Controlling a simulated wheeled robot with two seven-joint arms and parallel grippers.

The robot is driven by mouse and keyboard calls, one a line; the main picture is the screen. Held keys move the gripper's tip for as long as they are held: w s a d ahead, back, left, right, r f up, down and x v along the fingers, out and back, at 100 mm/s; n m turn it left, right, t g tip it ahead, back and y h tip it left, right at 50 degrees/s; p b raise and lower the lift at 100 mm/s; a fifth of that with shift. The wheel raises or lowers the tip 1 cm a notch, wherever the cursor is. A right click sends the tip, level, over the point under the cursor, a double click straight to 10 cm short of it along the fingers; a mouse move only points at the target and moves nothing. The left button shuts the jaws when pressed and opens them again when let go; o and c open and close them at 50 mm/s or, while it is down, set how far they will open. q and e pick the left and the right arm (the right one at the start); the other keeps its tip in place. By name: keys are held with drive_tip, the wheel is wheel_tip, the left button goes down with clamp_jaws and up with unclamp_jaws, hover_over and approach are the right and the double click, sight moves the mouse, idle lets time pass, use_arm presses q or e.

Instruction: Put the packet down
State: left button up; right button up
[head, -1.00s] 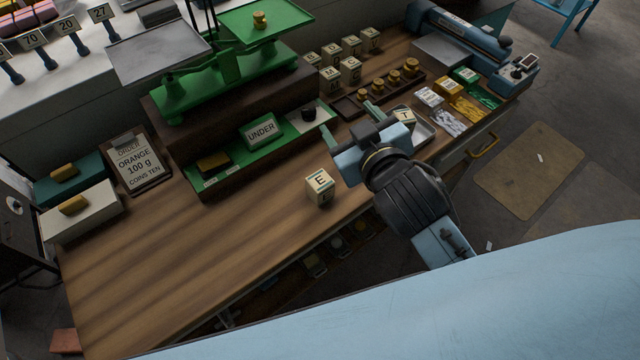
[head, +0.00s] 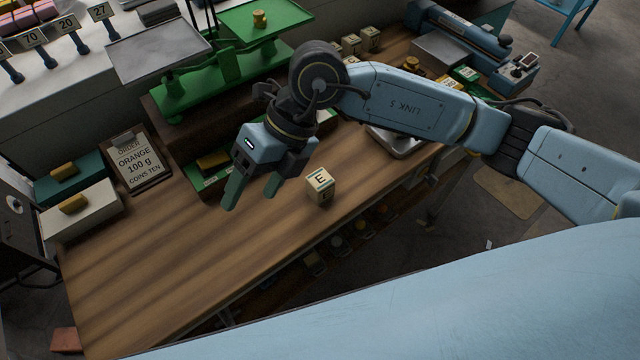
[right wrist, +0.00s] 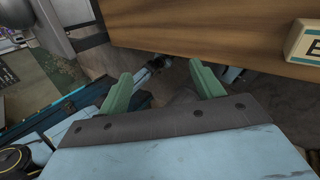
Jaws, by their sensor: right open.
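A cream packet marked E (head: 320,186) with a dark band stands upright on the wooden bench (head: 150,265), near its front edge. My right gripper (head: 251,193) is open and empty, with its green fingers to the left of the packet and apart from it. In the right wrist view nothing lies between the open fingers (right wrist: 162,86), and part of the E packet (right wrist: 304,42) shows at the right edge. Other similar packets (head: 362,41) stand at the back, partly hidden by my right arm. My left gripper is not in view.
A green balance (head: 215,72) stands on a dark block behind my arm. An order board (head: 138,160) reads orange 100 g, coins ten. White (head: 95,222) and teal boxes stand at the left. A metal tray (head: 398,143) lies under my arm. The bench's front left is clear.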

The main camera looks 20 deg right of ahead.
sight(320, 179)
drive_tip(key=w+d+f+m+t+h, duration=0.1)
drive_tip(key=w+d+h, duration=0.2)
drive_tip(key=d, duration=0.3)
drive_tip(key=w+d+f+t+h, duration=0.1)
drive_tip(key=w+d+h, duration=0.2)
drive_tip(key=d+h, duration=0.15)
drive_tip(key=shift+y, duration=0.25)
drive_tip(key=f, duration=0.2)
drive_tip(key=d+f, duration=0.1)
drive_tip(key=f, duration=0.4)
drive_tip(key=shift+w+d+f+p, duration=0.1)
drive_tip(key=shift+w+d+p, duration=0.05)
drive_tip(key=shift+p, duration=0.2)
wheel_tip(320, 179, down, 5)
drive_tip(key=shift+d+r+p, duration=0.15)
drive_tip(key=shift+p, duration=0.35)
drive_tip(key=shift+w+f, duration=0.1)
drive_tip(key=shift+f, duration=0.4)
drive_tip(key=c, duration=1.2)
